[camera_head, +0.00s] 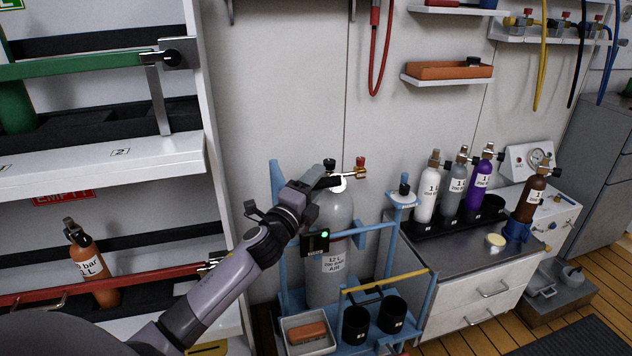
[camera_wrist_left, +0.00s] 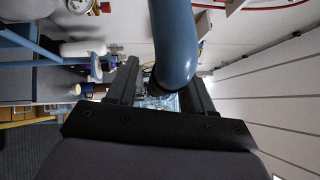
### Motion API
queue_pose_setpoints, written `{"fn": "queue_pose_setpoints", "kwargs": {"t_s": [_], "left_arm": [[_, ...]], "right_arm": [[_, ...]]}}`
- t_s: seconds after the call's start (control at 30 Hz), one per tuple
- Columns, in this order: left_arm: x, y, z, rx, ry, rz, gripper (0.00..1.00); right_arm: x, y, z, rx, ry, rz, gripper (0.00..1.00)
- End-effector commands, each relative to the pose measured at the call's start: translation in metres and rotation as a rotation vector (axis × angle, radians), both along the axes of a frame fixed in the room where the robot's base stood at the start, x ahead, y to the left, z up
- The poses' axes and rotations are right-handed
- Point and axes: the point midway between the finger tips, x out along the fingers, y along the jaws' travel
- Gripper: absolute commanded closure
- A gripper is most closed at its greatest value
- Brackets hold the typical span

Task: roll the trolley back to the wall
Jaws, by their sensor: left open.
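The trolley (camera_head: 365,229) is a light-blue tube frame standing in front of the wall, between the white rack and the drawer cabinet. It carries a tall grey cylinder (camera_head: 325,275) labelled 12 L, two black cups (camera_head: 392,314) and a white tray (camera_head: 308,345) with an orange block. My left gripper (camera_head: 322,184) is at the trolley's upper left, in front of the cylinder's neck. In the left wrist view a blue tube (camera_wrist_left: 173,40) of the trolley runs between the open fingers (camera_wrist_left: 160,95). Whether they touch it cannot be told. My right gripper is not in view.
The white rack (camera_head: 165,154) with an orange cylinder (camera_head: 92,265) stands close on the left. The drawer cabinet (camera_head: 470,318) on the right bears a black tray of small cylinders (camera_head: 455,228). An orange shelf tray (camera_head: 448,70) hangs above. Wooden floor (camera_head: 535,335) shows at lower right.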

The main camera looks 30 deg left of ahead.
Motion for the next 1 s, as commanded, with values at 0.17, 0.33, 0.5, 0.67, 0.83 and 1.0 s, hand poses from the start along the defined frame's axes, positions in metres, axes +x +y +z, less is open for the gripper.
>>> {"fn": "queue_pose_setpoints", "kwargs": {"t_s": [0.17, 0.33, 0.5, 0.67, 0.83, 1.0], "left_arm": [[-0.025, -0.002, -0.005, 0.0, 0.002, -0.001, 0.48], [-0.045, -0.003, -0.007, 0.001, 0.001, 0.001, 0.48], [-0.057, -0.003, -0.008, 0.001, 0.0, 0.003, 0.48], [-0.06, -0.003, -0.007, 0.001, -0.001, 0.003, 0.48], [-0.06, -0.003, -0.007, 0.001, 0.0, 0.002, 0.48], [-0.06, -0.003, -0.008, 0.001, -0.001, 0.002, 0.48]], "right_arm": [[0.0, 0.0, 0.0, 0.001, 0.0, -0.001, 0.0], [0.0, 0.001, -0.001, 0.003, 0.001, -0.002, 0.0], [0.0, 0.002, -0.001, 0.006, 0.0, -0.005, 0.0], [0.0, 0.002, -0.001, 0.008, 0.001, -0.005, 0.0], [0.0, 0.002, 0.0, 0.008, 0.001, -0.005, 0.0], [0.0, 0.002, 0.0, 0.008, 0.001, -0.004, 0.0]]}}
